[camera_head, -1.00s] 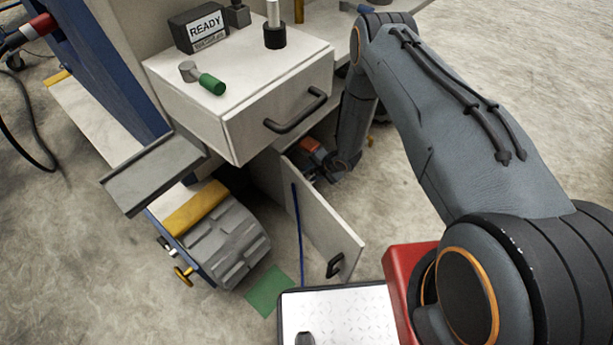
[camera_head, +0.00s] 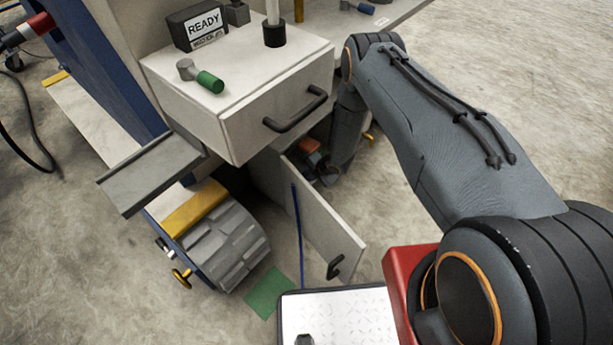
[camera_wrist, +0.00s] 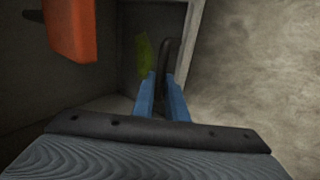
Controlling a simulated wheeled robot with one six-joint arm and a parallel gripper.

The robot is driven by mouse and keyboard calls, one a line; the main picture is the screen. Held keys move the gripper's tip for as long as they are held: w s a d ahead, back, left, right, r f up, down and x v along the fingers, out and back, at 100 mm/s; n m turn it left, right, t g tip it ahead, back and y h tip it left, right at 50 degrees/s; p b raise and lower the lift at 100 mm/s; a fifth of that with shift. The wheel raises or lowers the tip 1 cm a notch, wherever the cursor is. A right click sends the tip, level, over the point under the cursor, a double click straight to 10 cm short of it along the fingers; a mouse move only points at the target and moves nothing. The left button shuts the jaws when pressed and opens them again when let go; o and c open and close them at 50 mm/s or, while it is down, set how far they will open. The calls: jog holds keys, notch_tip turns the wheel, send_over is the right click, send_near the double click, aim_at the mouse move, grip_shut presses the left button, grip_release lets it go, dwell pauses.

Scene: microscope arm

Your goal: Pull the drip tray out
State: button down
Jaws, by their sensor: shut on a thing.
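My gripper (camera_wrist: 163,82) has two blue fingers, closed on a dark curved handle (camera_wrist: 172,52) in the wrist view. The handle stands in front of a dark, boxy recess. I cannot make out the tray body behind the handle, so how far out it sits is unclear. In the head view my wrist reaches low under the white drawer, behind the open cabinet door (camera_head: 322,222), and the fingers are hidden there.
An orange block (camera_wrist: 70,28) hangs close at upper left in the wrist view. A yellow-green piece (camera_wrist: 144,54) is beside the handle. The white drawer (camera_head: 270,110) is above my wrist. A grey chute (camera_head: 150,174) juts out left. Open floor lies right.

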jog(key=s+d+p, duration=0.6)
jog(key=s+d, duration=0.4)
jog(key=shift+s+d, duration=0.3)
jog(key=shift+d, duration=0.05)
jog(key=c, duration=1.8)
grip_release()
jog(key=shift+o, duration=0.2)
jog(key=p+v, duration=0.1)
jog(key=v, duration=0.6)
jog(key=shift+s+d+r, duration=0.15)
jog(key=shift+r, duration=0.2)
jog(key=shift+r, duration=0.1)
